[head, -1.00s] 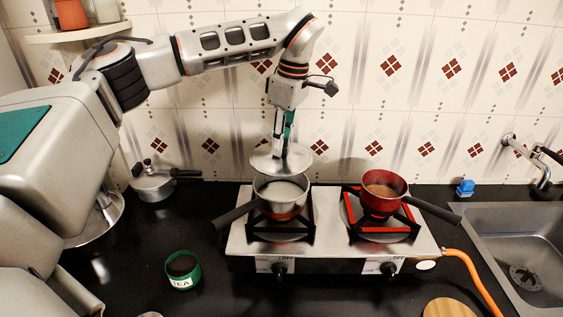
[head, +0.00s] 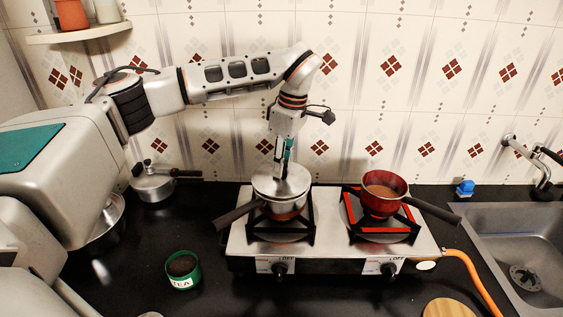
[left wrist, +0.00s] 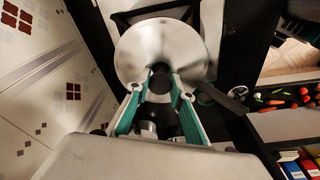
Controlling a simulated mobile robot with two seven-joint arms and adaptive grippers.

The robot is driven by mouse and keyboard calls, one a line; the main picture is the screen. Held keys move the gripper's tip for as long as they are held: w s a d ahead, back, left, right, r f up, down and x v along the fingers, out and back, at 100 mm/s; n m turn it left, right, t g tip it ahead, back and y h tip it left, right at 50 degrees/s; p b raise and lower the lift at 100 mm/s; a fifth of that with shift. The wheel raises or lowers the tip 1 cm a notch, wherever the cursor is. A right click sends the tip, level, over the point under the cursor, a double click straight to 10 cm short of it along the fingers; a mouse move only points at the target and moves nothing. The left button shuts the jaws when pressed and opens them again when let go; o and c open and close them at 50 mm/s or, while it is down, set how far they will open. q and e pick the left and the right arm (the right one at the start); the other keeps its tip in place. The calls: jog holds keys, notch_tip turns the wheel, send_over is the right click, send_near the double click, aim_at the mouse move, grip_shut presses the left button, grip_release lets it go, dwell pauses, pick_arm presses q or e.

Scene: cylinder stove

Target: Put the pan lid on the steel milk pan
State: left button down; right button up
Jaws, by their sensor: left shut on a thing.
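The steel milk pan (head: 284,208) stands on the left burner of the stove, its dark handle (head: 237,217) pointing to the lower left. The round steel pan lid (head: 268,186) lies over the pan's mouth and hides its inside; in the left wrist view the lid (left wrist: 150,45) looks like a broad shiny disc. I cannot tell whether it rests fully on the rim. My left gripper (head: 281,172) comes from above and is shut on the lid's dark knob; its fingers (left wrist: 160,84) show around the knob in the left wrist view. My right gripper is not in view.
A red pan (head: 383,203) with brown contents stands on the right burner of the stove (head: 330,248). A steel cooker (head: 152,186) is behind left, a green tea tin (head: 182,268) front left, a sink (head: 515,225) at right. The tiled wall is close behind.

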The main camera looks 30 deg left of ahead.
aim_at(288, 175)
pick_arm(q)
jog(key=shift+f, duration=0.35)
jog(key=c, duration=1.8)
grip_release()
jog(key=shift+o, duration=0.2)
notch_tip(288, 175, up, 13)
jog(key=d, duration=0.1)
jog(key=shift+d, duration=0.4)
